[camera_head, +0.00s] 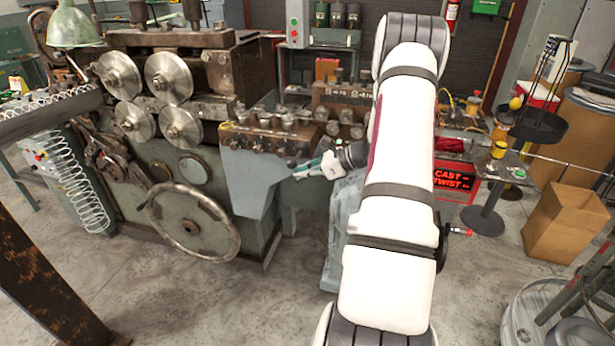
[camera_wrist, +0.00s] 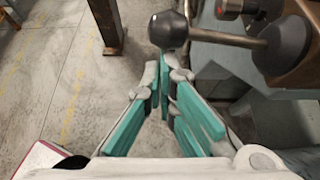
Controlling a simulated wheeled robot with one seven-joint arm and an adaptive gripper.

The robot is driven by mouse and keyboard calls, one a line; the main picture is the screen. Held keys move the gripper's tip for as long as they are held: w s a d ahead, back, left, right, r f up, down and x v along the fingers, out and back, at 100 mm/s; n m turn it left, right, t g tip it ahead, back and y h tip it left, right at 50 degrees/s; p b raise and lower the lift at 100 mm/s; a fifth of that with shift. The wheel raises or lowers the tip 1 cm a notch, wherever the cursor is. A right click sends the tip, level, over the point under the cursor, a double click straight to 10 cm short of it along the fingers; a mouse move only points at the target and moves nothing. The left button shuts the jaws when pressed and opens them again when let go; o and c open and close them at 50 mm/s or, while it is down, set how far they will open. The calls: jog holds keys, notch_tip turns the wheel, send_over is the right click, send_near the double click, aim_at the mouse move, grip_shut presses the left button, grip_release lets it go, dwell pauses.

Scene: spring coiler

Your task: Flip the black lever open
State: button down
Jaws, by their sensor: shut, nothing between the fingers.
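The black lever (camera_wrist: 168,30) shows in the wrist view as a black ball knob on a metal rod. The rod runs right to a round dark hub (camera_wrist: 282,44) on the machine's side and lies nearly level in the picture. My gripper (camera_wrist: 165,72) has teal-padded fingers that come together just below the ball in the picture. Its tips are shut with nothing between them. They are very close to the ball; I cannot tell whether they touch it. In the head view my gripper (camera_head: 300,173) is at the grey bracket's lower right edge, where the lever is too small to make out clearly.
The spring coiler (camera_head: 215,130) fills the left, with a large handwheel (camera_head: 192,224) at its front. A cardboard box (camera_head: 567,222) and a small black stand (camera_head: 484,220) are at the right. Open concrete floor (camera_head: 270,300) lies in front.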

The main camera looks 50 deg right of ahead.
jog(key=shift+r+m+y, duration=0.4)
jog(key=shift+r+m, duration=0.1)
jog(key=shift+r, duration=0.85)
jog(key=shift+d, duration=0.1)
